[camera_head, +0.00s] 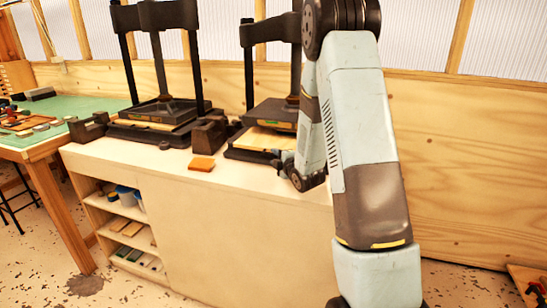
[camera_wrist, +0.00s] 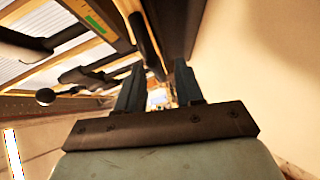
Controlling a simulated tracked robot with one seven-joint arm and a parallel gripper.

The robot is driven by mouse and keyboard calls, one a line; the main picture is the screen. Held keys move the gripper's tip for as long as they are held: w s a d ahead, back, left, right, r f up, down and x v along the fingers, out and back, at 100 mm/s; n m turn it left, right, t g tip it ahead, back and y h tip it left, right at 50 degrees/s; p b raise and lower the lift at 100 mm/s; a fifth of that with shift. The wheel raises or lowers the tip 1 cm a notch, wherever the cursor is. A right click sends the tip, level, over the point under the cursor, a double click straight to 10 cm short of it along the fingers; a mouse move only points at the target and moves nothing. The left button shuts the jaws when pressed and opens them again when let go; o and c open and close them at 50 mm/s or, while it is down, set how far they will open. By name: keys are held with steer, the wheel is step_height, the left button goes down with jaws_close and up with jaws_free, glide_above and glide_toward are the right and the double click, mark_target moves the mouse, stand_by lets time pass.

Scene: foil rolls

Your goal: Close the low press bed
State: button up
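Two black presses stand side by side on a pale cabinet. The right press (camera_head: 278,110) has a bed with a light wooden board (camera_head: 262,139) that sticks out in front of its dark upper plate. The left press (camera_head: 158,112) has its plate low over its base. I cannot tell for sure which is the low press. My gripper (camera_head: 279,160) is at the front right of the right press's bed, partly hidden by my arm. In the wrist view my gripper (camera_wrist: 160,80) has its fingers apart, with a dark bar (camera_wrist: 148,42) just beyond them. Contact cannot be told.
An orange-brown block (camera_head: 201,163) lies on the pale cabinet top (camera_head: 130,155), left of my gripper. Dark blocks stand beside the left press. A green-topped table (camera_head: 70,112) with small items adjoins at the left. A wooden wall is behind. The cabinet's front right top is clear.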

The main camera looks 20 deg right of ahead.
steer(key=shift+x, duration=1.2)
jaws_close()
steer(key=shift+f, duration=0.1)
